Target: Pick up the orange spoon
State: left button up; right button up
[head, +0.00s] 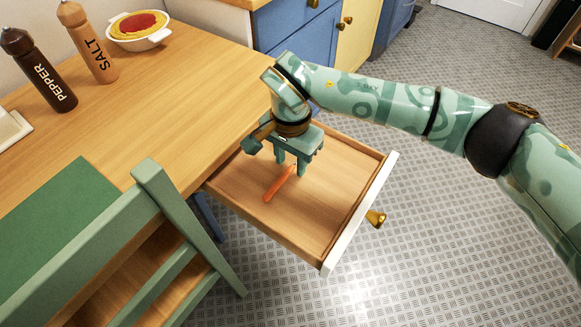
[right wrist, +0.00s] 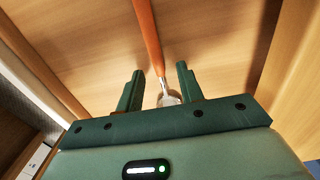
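The orange spoon (head: 278,185) lies on the floor of an open wooden drawer (head: 335,158). In the right wrist view the orange handle of the spoon (right wrist: 149,38) runs up out of the picture, and its metal end lies near the gripper body. My right gripper (head: 292,165) points down into the drawer, over the spoon's far end. In the right wrist view the two fingers of the right gripper (right wrist: 159,76) are apart, with the spoon's neck between them and a gap on each side. Whether the fingertips touch the drawer floor I cannot tell. My left gripper is not in view.
The drawer's white front (head: 360,213) has a brass knob (head: 376,218). A wooden table (head: 185,85) holds a pepper mill (head: 40,72), a salt mill (head: 88,43) and a white bowl of food (head: 139,31). A green chair (head: 165,205) stands close at the drawer's left.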

jog(key=shift+f, duration=0.15)
grip_shut()
